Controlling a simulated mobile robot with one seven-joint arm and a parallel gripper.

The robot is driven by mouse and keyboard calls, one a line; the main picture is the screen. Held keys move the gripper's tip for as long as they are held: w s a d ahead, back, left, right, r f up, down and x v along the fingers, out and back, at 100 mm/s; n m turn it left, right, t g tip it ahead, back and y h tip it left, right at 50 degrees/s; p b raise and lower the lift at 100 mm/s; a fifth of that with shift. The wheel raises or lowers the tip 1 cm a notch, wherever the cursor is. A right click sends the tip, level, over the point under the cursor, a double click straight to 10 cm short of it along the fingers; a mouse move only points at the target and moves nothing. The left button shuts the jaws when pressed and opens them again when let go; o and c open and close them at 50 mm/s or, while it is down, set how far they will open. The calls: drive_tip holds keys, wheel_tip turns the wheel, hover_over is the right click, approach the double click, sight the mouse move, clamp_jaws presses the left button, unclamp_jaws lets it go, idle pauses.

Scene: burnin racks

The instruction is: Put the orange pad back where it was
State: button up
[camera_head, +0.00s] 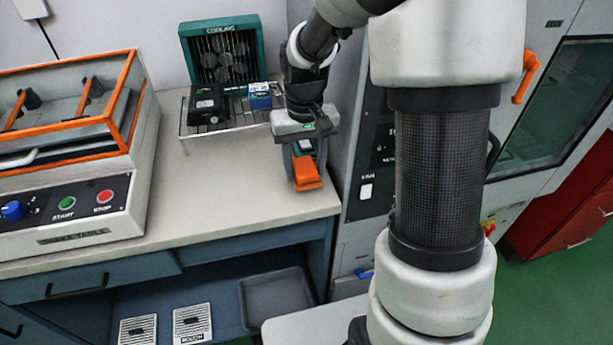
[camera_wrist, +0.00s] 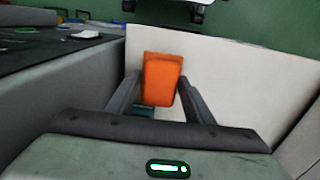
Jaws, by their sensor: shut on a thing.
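The orange pad (camera_head: 306,173) is at the fingertips of my gripper (camera_head: 304,160), above or on the counter near its right front edge. In the wrist view the orange pad (camera_wrist: 162,78) sits between the two fingers of my gripper (camera_wrist: 160,90), which are shut on it. A small teal part shows just below the pad there; I cannot tell whether it belongs to the pad. I cannot tell whether the pad touches the counter.
A wire rack (camera_head: 228,122) holds a black box (camera_head: 207,104) and a blue box (camera_head: 260,96) before the teal cooling fan (camera_head: 222,50). An orange-framed machine (camera_head: 70,160) stands left. A grey cabinet (camera_head: 367,150) borders the counter (camera_head: 215,190) on the right. The counter's middle is clear.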

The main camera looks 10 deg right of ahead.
sight(306, 176)
drive_tip(key=shift+d+f+b, duration=0.2)
drive_tip(key=shift+f+b, duration=0.15)
drive_tip(key=shift+f, duration=1.1)
drive_tip(key=shift+f, duration=0.15)
drive_tip(key=o, duration=1)
